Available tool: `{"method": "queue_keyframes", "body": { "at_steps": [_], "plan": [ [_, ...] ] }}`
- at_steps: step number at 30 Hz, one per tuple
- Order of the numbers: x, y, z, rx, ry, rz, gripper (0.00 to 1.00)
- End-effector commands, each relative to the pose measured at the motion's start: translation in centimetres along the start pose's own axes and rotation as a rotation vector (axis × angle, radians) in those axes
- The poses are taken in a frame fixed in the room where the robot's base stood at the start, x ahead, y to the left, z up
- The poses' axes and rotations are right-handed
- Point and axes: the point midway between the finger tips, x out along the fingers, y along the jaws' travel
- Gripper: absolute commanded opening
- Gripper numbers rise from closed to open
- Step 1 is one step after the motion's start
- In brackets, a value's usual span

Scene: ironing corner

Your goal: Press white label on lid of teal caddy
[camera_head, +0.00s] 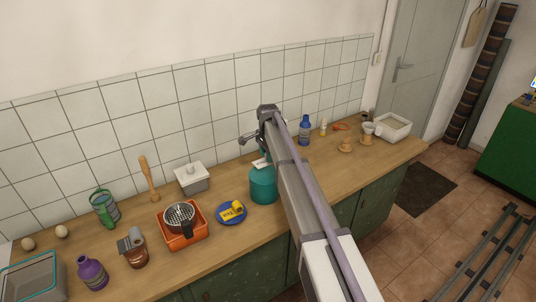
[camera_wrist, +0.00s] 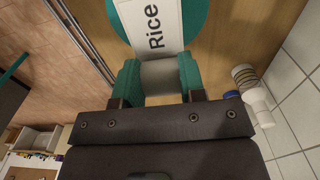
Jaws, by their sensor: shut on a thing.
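The teal caddy (camera_head: 263,187) stands upright on the wooden counter, partly behind my arm in the head view. Its round teal top (camera_wrist: 197,14) shows at the upper edge of the wrist view. My gripper (camera_wrist: 159,78) is shut on the white label (camera_wrist: 153,28), whose face reads "Rice". A grey curved piece sits between the teal finger pads, at the label's near end. In the head view the white label (camera_head: 261,163) shows at the caddy's top. I cannot tell whether it touches the lid. My fingers are mostly hidden by the arm in the head view.
Left of the caddy are a blue plate (camera_head: 222,219) with a yellow item, an orange tray (camera_head: 193,241) with a strainer, and a white lidded box (camera_head: 191,180). A blue bottle (camera_head: 305,130) stands to the right. The tiled wall (camera_head: 150,120) runs behind.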

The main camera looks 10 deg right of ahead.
Motion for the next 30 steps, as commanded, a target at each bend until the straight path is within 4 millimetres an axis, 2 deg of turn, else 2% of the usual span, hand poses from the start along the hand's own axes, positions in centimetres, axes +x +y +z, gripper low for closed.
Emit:
{"method": "queue_keyframes", "body": {
  "at_steps": [1,10,30],
  "plan": [
    [1.4,0.0,0.0,0.0,0.0,0.0,0.15],
    [4.8,0.0,0.0,0.0,0.0,0.0,0.15],
    [5.4,0.0,0.0,0.0,0.0,0.0,0.15]
  ]
}}
